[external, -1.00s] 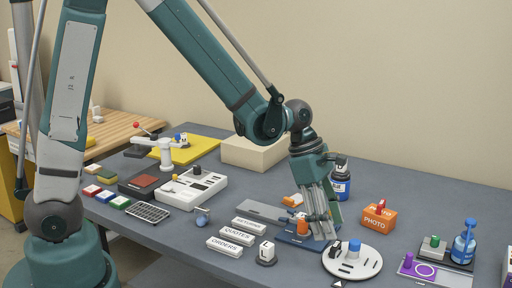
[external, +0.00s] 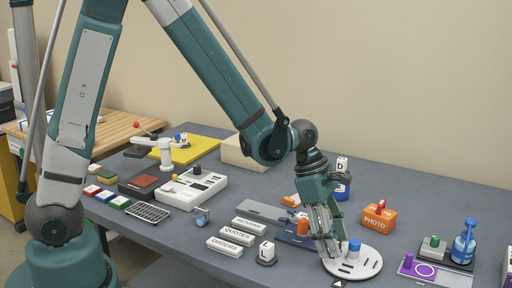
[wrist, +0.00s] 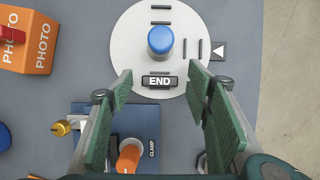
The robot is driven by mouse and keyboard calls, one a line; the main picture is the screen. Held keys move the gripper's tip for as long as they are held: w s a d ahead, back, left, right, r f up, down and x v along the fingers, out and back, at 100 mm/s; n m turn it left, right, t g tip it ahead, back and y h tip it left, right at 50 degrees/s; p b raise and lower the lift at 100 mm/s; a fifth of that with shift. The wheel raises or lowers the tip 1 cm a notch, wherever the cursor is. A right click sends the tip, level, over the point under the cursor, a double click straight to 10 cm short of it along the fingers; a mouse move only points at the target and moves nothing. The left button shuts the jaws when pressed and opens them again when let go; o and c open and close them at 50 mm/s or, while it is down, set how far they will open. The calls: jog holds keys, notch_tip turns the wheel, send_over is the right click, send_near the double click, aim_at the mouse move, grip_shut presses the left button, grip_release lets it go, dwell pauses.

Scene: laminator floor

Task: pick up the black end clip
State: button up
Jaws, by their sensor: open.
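The black end clip (wrist: 159,82) shows in the wrist view with a white END label. It sits at the near edge of a round white plate (wrist: 133,42), below the plate's blue knob (wrist: 160,40). My gripper (wrist: 160,79) is open, with one green-padded finger on each side of the clip and a gap to both. In the external view my gripper (external: 333,250) points down at the left part of the plate (external: 366,268). The fingers hide the clip there. I cannot tell how high the fingertips are above the plate.
A blue clamp base (wrist: 147,122) with an orange part (wrist: 129,155) lies close below the plate in the wrist view. An orange PHOTO block (wrist: 28,42) is at upper left.

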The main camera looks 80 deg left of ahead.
dwell(0.3)
jog(key=c, duration=0.8)
jog(key=shift+r, duration=0.15)
jog(key=shift+r+p, duration=0.85)
jog(key=shift+r, duration=4)
